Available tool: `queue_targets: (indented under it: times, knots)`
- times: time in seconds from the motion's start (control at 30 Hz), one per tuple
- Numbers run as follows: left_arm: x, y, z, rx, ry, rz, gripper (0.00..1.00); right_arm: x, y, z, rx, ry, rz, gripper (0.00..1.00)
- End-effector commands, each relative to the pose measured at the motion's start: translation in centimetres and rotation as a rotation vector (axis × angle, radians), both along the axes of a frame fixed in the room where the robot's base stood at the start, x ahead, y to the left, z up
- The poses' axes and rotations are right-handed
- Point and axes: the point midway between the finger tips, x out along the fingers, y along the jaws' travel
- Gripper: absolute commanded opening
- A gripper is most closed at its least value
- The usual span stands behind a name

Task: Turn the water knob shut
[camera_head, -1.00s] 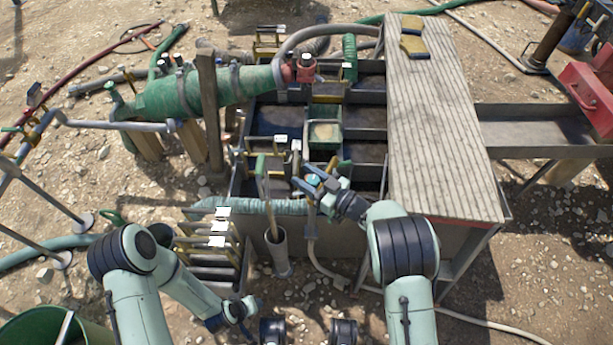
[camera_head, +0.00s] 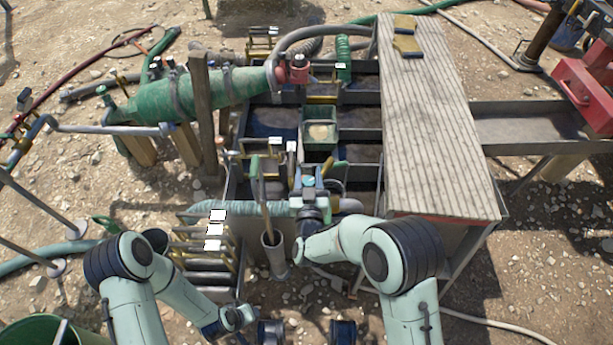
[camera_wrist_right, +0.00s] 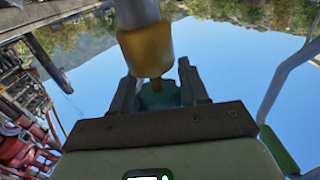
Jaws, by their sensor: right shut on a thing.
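The water knob is a small teal piece (camera_head: 309,181) at the near edge of the mud tank, by the end of the ribbed teal hose (camera_head: 262,207). My right gripper (camera_head: 309,173) is over it with a finger on each side, shut on the knob.
The tank compartments (camera_head: 272,122) lie beyond the knob. A wooden deck (camera_head: 430,120) stands to the right. A shovel handle in a grey tube (camera_head: 274,255) and a yellow-sided rack (camera_head: 205,262) stand to the left. A green pipe (camera_head: 195,95) lies at upper left.

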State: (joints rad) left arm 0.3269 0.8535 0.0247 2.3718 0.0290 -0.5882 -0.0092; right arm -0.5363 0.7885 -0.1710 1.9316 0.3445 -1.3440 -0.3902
Motion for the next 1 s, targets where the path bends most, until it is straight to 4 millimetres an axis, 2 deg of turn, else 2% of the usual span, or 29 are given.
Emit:
queue_targets:
  times: [0.2, 0.5, 1.0]
  knots:
    - [0.3, -0.1, 0.4, 0.0, -0.011, 0.0, 0.43, -0.1, -0.1, -0.2, -0.001, 0.005, -0.187, 0.14]
    - [0.8, -0.1, 0.9, 0.002, -0.029, -0.001, 0.43, -0.2, -0.5, -0.2, -0.001, 0.005, -0.38, 0.14]
    - [1.1, -0.2, 1.1, 0.002, -0.037, -0.002, 0.43, -0.3, -0.9, -0.2, 0.0, 0.005, -0.479, 0.14]
